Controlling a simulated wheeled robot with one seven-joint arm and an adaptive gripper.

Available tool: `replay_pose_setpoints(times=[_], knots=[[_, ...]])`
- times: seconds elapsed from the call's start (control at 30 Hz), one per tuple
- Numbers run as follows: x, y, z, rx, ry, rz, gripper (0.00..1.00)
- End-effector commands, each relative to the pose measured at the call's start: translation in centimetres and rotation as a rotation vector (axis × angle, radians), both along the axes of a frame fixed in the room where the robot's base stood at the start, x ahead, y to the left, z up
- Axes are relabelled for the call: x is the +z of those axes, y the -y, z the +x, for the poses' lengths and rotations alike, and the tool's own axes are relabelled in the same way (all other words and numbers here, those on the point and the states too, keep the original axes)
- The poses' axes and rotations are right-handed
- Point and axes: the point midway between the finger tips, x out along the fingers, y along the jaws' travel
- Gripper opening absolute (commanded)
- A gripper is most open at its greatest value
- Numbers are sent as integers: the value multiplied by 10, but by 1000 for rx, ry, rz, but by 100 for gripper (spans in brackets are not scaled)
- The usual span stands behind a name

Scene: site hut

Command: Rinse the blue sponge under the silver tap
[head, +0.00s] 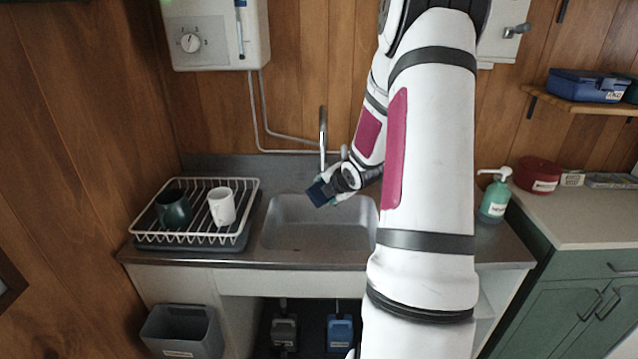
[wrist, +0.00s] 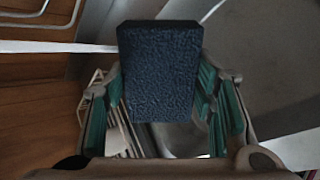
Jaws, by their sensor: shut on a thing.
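My gripper (head: 334,188) is shut on the blue sponge (head: 318,193), above the back part of the sink basin (head: 290,235). In the wrist view the dark blue sponge (wrist: 160,72) stands between the two green-padded fingers. The silver tap (head: 323,130) rises behind the sink, and its upright pipe shows just above the sponge in the head view. I cannot tell whether the sponge is directly under its outlet, or whether water runs. My arm hides the right part of the sink.
A white dish rack (head: 147,238) with a dark green mug (head: 174,210) and a white mug (head: 222,207) stands left of the sink. A green soap bottle (head: 494,197) stands to the right. A water heater (head: 215,35) hangs at upper left. The basin looks empty.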

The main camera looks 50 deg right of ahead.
Motion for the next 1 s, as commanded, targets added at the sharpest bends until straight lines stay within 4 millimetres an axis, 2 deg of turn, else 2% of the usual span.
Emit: replay_pose_setpoints(times=[0.5,1.0], knots=[[1,-15,-31,0,1,0,28],[1,-15,-32,0,1,-1,28]])
